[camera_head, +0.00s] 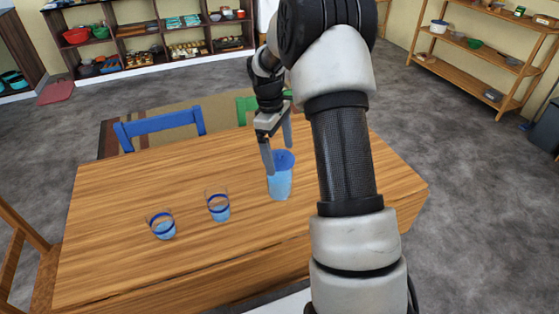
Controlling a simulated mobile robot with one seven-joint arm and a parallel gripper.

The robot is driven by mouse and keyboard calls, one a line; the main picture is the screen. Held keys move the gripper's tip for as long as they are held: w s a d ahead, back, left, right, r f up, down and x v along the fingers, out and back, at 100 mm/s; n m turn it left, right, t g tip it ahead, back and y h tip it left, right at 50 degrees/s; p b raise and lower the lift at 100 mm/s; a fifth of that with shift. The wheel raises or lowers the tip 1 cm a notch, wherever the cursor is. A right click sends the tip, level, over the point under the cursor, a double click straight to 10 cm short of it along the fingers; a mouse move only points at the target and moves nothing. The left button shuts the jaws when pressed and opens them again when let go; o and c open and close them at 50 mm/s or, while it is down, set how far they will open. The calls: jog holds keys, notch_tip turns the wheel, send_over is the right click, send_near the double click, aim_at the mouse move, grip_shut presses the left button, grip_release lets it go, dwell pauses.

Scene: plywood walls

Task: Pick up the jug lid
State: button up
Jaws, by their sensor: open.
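The jug (279,184) is light blue and see-through and stands upright on the wooden table. Its blue lid (283,160) sits on top. My gripper (279,157) is open and points down at the jug's top, with one finger at the left of the lid and the other behind or above it on the right. I cannot tell whether a finger touches the lid. Part of the lid's left edge is hidden by the near finger.
Two glasses with blue bands, a nearer one (162,226) and another (218,207), stand left of the jug on the table (110,205). A blue chair (160,123) and a green chair (246,106) are at the far edge. The left tabletop is clear.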

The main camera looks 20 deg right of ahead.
jog(key=c, duration=1.1)
